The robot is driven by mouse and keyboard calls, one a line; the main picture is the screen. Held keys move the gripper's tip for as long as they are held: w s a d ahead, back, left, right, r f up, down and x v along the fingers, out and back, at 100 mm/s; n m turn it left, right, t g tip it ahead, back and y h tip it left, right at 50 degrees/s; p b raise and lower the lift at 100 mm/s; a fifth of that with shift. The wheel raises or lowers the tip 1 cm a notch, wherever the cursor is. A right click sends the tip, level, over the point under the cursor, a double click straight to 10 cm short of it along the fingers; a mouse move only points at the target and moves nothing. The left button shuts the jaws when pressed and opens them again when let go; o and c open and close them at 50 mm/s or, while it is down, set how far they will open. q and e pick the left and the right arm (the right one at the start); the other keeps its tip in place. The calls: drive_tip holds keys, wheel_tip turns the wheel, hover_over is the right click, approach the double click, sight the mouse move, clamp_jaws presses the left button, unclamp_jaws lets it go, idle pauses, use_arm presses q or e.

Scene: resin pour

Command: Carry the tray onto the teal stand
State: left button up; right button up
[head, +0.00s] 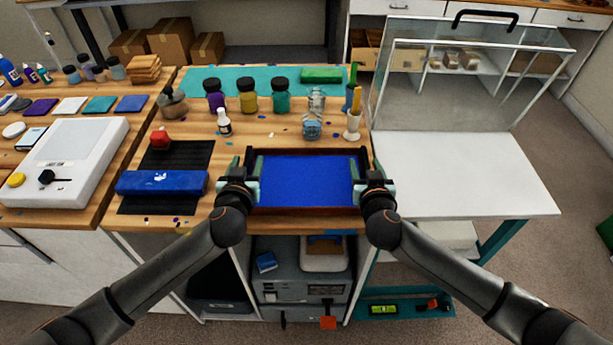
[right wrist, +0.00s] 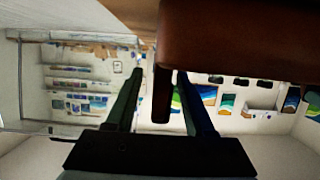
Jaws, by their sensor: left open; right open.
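The tray (head: 305,212) has a dark wooden rim and a bright blue inside. It lies flat at the front edge of the wooden bench. My left gripper (head: 248,167) is open at the tray's left wall, with a finger on either side of it. My right gripper (head: 367,168) is open at the right wall in the same way. In the right wrist view, part of the tray (right wrist: 240,40) hangs down between the open fingers of my right gripper (right wrist: 162,80). The teal stand (head: 470,180) has a white top and teal legs, to the right of the bench.
A clear hood (head: 455,90) with a black handle stands at the back of the stand; the white top before it is bare. Several jars (head: 247,96) and a white cup (head: 352,125) stand behind the tray.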

use_arm(q)
clamp_jaws()
use_arm(e)
clamp_jaws()
idle(1.0)
